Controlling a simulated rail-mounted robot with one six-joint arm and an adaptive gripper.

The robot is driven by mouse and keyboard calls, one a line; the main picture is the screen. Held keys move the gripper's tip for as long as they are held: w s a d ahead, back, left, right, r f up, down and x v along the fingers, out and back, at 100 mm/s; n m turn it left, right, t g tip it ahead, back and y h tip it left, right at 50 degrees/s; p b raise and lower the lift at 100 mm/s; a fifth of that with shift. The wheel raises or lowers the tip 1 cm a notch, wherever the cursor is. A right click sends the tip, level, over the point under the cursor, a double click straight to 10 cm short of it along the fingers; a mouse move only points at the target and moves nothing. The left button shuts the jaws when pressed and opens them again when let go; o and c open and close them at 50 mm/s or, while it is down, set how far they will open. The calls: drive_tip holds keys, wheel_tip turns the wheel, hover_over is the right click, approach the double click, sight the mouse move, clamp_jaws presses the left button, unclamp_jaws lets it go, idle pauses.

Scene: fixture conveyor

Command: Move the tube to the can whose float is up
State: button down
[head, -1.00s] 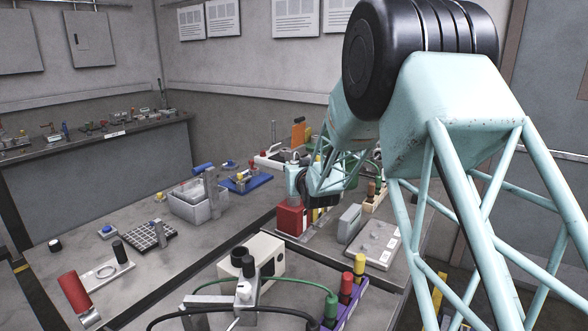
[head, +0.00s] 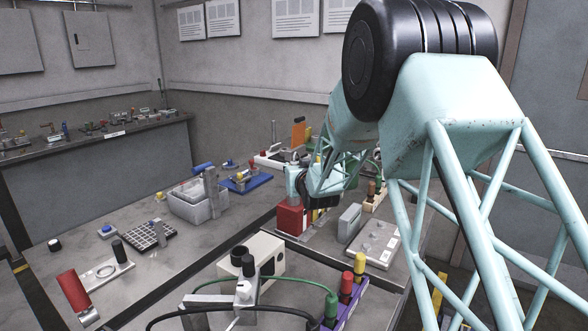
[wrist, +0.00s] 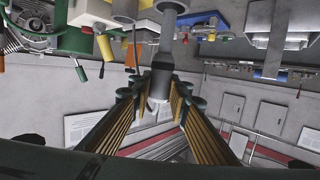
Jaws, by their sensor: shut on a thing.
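My gripper (wrist: 160,98) is shut on a grey cylindrical piece (wrist: 163,60) in the wrist view, between its two ribbed fingers. This piece seems to be the tube's end; I cannot tell how far the tube runs. In the head view, my wrist is above and just behind a red box-like can (head: 291,219), and the fingertips are hidden. I cannot make out any float or tell which can has it up.
A grey bin (head: 196,205) stands left of the red can. A cream box (head: 262,254), green cable (head: 290,281) and purple rack (head: 346,307) with coloured cylinders are in front. A grey flat block (head: 374,243) is to the right.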

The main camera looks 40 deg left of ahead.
drive_tip(key=shift+f+b, duration=1.9)
drive_tip(key=shift+f, duration=0.35)
idle(1.2)
drive_tip(key=c, duration=2.8)
unclamp_jaws()
drive_tip(key=shift+o, duration=0.4)
drive_tip(key=o, duration=0.5)
drive_tip(key=v, duration=1.2)
drive_tip(key=shift+f, duration=0.1)
